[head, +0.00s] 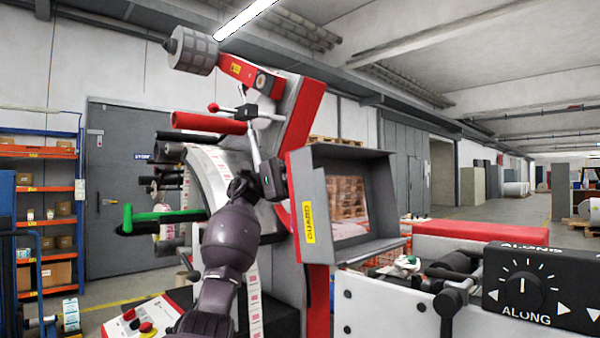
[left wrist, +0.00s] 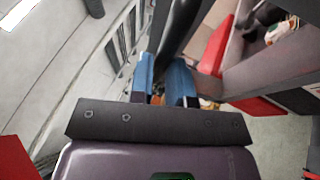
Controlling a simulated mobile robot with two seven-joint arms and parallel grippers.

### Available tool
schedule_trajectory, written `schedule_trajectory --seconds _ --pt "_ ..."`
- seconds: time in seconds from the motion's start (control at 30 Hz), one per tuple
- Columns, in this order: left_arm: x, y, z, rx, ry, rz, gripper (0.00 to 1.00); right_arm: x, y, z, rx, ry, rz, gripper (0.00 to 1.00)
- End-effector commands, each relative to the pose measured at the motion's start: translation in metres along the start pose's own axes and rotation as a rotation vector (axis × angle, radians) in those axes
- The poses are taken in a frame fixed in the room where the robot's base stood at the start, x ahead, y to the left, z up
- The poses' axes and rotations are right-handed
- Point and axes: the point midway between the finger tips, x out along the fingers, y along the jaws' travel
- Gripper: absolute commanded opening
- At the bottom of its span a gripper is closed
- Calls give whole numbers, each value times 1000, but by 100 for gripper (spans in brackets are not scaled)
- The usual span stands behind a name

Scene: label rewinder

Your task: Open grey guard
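The grey guard (head: 311,208) is a hood-like frame with a clear window and a yellow GUARD label, standing beside the red machine column in the head view. Its dark grey edge (left wrist: 183,22) runs down to my fingers in the left wrist view. My left gripper (head: 283,180) is at the guard's left edge. Its two blue fingers (left wrist: 163,82) are a narrow gap apart, with the grey edge appearing between them. The palm hides part of the contact in the wrist view. My right gripper is not in view.
A red roller (head: 208,123) and a green bar (head: 165,215) stick out left of the column. A white label web (head: 208,165) runs near my arm. A black ALONG dial box (head: 540,287) is at the right front. Orange shelves (head: 45,207) stand far left.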

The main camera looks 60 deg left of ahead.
Motion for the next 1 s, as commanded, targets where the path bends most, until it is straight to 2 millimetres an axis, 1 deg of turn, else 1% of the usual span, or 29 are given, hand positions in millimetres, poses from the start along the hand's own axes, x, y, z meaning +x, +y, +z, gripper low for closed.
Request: schedule_trajectory --seconds 0.03,0.13,0.4,0.53,0.67,0.8,1.0 --pt "0 1 0 1 0 0 25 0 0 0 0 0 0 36" --pt "0 1 0 1 0 0 40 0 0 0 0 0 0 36" --pt "0 0 0 1 0 -1 40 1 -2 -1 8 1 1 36" --pt "-8 0 0 0 2 -1 40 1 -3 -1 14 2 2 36" --pt "-26 0 0 -1 3 -1 40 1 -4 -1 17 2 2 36" --pt "-52 0 0 -1 3 0 40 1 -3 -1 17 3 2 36" --pt "-86 1 0 -1 2 0 40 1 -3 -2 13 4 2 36"
